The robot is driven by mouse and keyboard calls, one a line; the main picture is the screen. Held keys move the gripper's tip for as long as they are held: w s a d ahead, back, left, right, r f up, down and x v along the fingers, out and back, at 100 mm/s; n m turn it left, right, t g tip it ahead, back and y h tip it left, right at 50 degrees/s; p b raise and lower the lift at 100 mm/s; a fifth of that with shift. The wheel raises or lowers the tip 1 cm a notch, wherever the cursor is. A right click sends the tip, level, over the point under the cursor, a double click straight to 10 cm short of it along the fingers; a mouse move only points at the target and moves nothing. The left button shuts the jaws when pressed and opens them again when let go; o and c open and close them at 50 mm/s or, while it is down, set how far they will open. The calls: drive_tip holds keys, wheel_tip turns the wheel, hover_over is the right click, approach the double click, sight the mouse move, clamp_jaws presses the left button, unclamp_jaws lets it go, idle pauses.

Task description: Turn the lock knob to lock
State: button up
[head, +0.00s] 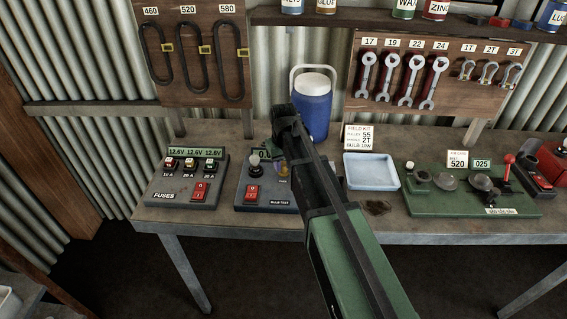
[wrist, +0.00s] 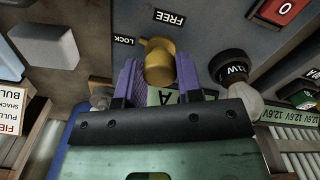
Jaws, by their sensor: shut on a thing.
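The lock knob (wrist: 158,62) is brass-yellow and sits on a dark grey panel in the wrist view. Its small nub points to the upper left, between the LOCK label (wrist: 123,40) and the FREE label (wrist: 169,18). My gripper (wrist: 156,70) has its two purple fingers on either side of the knob and is shut on it. In the head view my gripper (head: 282,168) reaches down to the bulb test box (head: 266,202), and my arm hides most of the knob there.
A red rocker switch (head: 252,193) is on the same box. The fuses box (head: 160,193) is to the left, a pale blue tray (head: 371,183) to the right, and a blue jug (head: 314,112) behind.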

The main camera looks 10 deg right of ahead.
sight(283, 163)
drive_tip(key=shift+n, duration=1.8)
drive_tip(key=o, duration=0.9)
wheel_tip(283, 163, up, 11)
drive_tip(key=p, duration=1)
drive_tip(key=shift+p, duration=0.4)
drive_tip(key=shift+f, duration=0.1)
